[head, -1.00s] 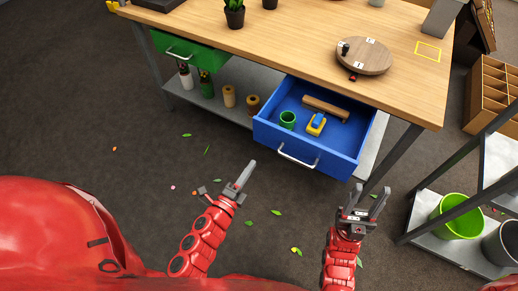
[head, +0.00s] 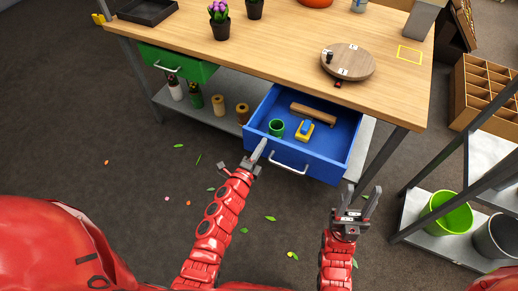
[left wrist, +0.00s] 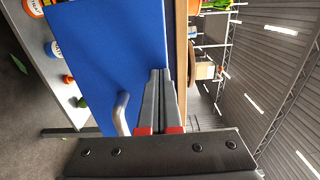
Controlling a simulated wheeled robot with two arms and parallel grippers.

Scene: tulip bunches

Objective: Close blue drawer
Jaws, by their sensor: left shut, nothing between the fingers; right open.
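The blue drawer (head: 330,166) is pulled out from under the wooden table in the head view. It holds a green cup, a wooden roller and a yellow-and-blue block. Its silver handle (head: 288,165) is on the front face. My left gripper (head: 260,150) is shut and empty, at the left part of the drawer front, left of the handle. In the left wrist view the shut fingers (left wrist: 160,95) point along the blue front (left wrist: 110,55), beside the handle (left wrist: 122,113); contact cannot be told. My right gripper (head: 360,205) is open and empty, below the drawer's right side.
The wooden table (head: 270,50) carries a round board (head: 347,62), plants and a black tray (head: 147,12). A green drawer (head: 178,64) is partly open at left. A metal rack with a green bucket (head: 447,213) stands at right.

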